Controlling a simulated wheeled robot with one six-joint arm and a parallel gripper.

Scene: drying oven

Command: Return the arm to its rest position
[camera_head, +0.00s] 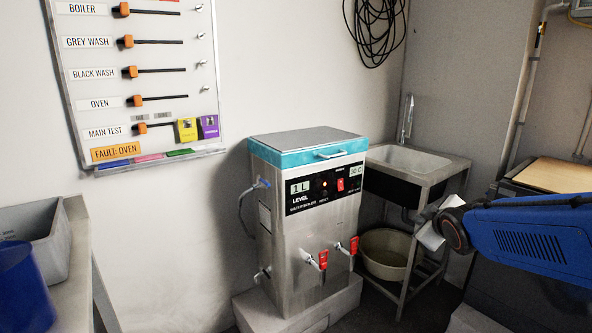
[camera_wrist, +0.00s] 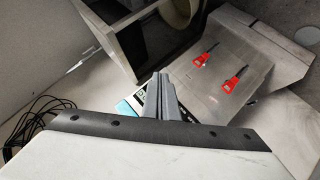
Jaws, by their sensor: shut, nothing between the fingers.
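My gripper (camera_wrist: 167,98) shows in the wrist view as two grey fingers pressed together, with nothing between them. In the head view my blue arm (camera_head: 530,240) reaches in from the right edge, and its dark joint sits in front of the sink stand; the fingers cannot be made out there. The steel water boiler (camera_head: 310,220) with a teal-rimmed lid stands on a pale block, left of my arm and apart from it. Its two red tap handles (camera_wrist: 230,82) show beyond the fingers in the wrist view, where the boiler is partly hidden by the fingers.
A sink (camera_head: 410,160) on a metal stand is behind the boiler, with a round basin (camera_head: 385,252) below. A labelled switch board (camera_head: 140,75) and coiled black cable (camera_head: 375,25) hang on the wall. A grey bin (camera_head: 35,235) and blue container (camera_head: 20,290) stand at left.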

